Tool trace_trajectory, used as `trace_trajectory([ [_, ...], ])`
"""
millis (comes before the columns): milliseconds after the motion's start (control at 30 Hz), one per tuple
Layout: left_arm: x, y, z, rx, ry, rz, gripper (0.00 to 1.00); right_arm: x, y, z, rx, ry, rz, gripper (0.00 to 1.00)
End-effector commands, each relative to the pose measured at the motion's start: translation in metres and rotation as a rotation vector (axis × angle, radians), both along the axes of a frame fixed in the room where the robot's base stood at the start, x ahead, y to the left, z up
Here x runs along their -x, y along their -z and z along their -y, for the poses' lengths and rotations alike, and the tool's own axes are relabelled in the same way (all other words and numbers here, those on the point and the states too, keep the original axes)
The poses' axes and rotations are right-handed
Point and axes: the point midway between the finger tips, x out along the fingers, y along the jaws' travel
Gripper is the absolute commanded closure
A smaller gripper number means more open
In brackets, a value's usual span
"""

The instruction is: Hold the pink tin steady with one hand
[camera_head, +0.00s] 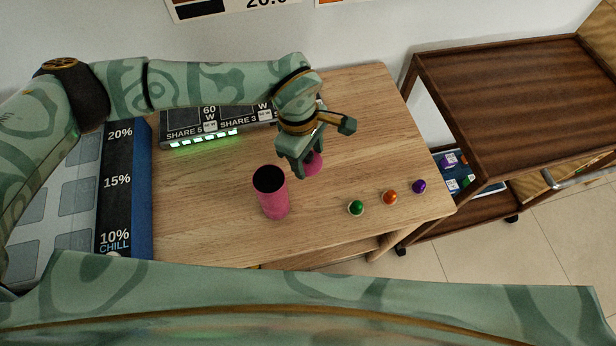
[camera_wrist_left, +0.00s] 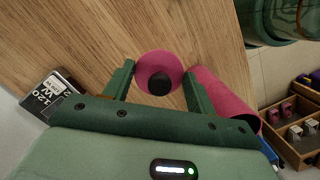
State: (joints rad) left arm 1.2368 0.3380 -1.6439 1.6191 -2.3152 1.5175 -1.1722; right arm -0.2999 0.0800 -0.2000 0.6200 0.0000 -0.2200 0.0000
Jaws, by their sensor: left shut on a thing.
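The pink tin (camera_head: 274,200) stands upright on the wooden table, its top open and dark inside. It also shows in the left wrist view (camera_wrist_left: 228,98), to the right of the fingers. My left gripper (camera_head: 305,165) is to the right of the tin in the head view. It is shut on a round pink lid (camera_head: 314,165), which shows between the two fingertips in the left wrist view (camera_wrist_left: 157,60) with a dark knob at its middle. The left gripper is not holding the tin. My right gripper is not in view.
A green ball (camera_head: 356,208), an orange ball (camera_head: 390,197) and a purple ball (camera_head: 419,186) lie on the wooden table (camera_head: 355,120) near its right edge. A dark panel with lit green keys (camera_head: 205,137) is at the back. A brown shelf cart (camera_head: 510,85) stands right.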

Motion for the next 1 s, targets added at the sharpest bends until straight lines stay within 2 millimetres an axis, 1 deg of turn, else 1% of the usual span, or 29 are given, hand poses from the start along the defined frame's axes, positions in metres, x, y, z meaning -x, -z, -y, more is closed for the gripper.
trace_trajectory([
  [33,0.001,0.015,0.000,-0.001,-0.001,-0.004,0.71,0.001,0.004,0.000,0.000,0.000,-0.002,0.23],
  [100,0.001,0.028,0.000,0.000,-0.002,-0.004,0.71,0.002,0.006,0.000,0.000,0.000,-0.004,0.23],
  [367,0.000,0.056,0.000,0.000,0.001,-0.001,0.71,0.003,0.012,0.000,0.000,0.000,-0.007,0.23],
  [500,0.001,0.079,0.000,0.000,0.001,-0.003,0.71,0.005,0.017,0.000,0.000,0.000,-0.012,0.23],
  [567,0.001,0.082,0.000,0.000,0.002,-0.001,0.71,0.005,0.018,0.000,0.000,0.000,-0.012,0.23],
  [733,0.000,0.080,0.000,0.000,0.003,0.002,0.71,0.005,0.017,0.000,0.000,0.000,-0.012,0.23],
  [867,0.000,0.083,0.000,-0.001,0.003,0.001,0.71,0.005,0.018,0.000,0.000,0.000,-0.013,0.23],
  [900,0.000,0.084,0.000,-0.001,0.002,0.001,0.41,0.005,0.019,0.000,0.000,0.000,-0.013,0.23],
  [967,0.000,0.083,0.000,-0.001,0.002,0.001,0.24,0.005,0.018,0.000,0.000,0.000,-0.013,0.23],
  [1000,0.000,0.083,0.000,-0.001,0.002,0.001,0.22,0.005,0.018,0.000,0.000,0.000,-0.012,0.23],
])
